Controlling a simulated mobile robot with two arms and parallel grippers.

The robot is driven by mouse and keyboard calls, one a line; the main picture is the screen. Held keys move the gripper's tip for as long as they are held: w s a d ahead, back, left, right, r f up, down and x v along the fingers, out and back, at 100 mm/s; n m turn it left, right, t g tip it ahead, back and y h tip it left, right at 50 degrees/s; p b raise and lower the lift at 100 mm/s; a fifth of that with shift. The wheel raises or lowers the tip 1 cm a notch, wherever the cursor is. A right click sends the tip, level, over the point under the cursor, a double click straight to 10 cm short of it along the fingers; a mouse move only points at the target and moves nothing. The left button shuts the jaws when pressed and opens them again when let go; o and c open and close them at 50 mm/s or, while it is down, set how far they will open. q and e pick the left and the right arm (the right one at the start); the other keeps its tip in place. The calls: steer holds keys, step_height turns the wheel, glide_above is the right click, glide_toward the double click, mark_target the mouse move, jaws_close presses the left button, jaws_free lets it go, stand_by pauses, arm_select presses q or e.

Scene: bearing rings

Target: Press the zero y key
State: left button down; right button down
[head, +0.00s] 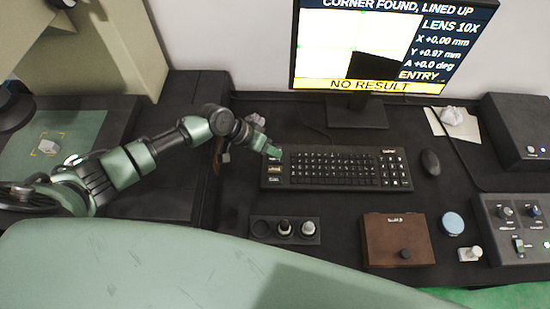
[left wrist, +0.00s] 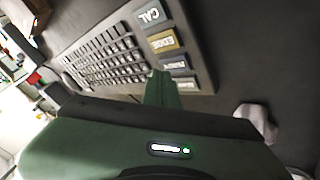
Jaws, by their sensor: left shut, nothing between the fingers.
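The black keyboard (head: 335,186) lies below the monitor, with small keys in the middle and larger keys at both ends. In the left wrist view the keyboard (left wrist: 196,45) shows a column of large keys, including the CAL key (left wrist: 152,15) and the gold EDGE key (left wrist: 163,41). Lower labels are too small to read surely, and I cannot pick out the zero y key. My left gripper (head: 273,151) is shut and empty at the keyboard's upper left corner. Its fingertips (left wrist: 161,86) appear beside the large keys; contact cannot be told. My right gripper is out of view.
The monitor (head: 375,85) reads X +0.00 mm, Y +0.97 mm and NO RESULT. A mouse (head: 430,162) lies right of the keyboard. A lens tray (head: 262,229), brown box (head: 397,240) and control box (head: 515,228) stand in front. Crumpled paper (head: 255,120) lies behind the gripper.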

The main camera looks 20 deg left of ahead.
mark_target(273, 160)
arm_select(q)
steer(key=shift+f, duration=0.4)
steer(key=shift+f+b, duration=0.35)
steer(key=shift+b, duration=0.15)
stand_by(0.5)
steer(key=shift+r, duration=0.1)
steer(key=shift+r+p, duration=0.65)
steer(key=shift+p, duration=0.1)
steer(key=shift+r, duration=0.1)
step_height(273, 160, up, 5)
steer(key=p, duration=0.4)
steer(key=shift+p, duration=0.35)
stand_by(1.0)
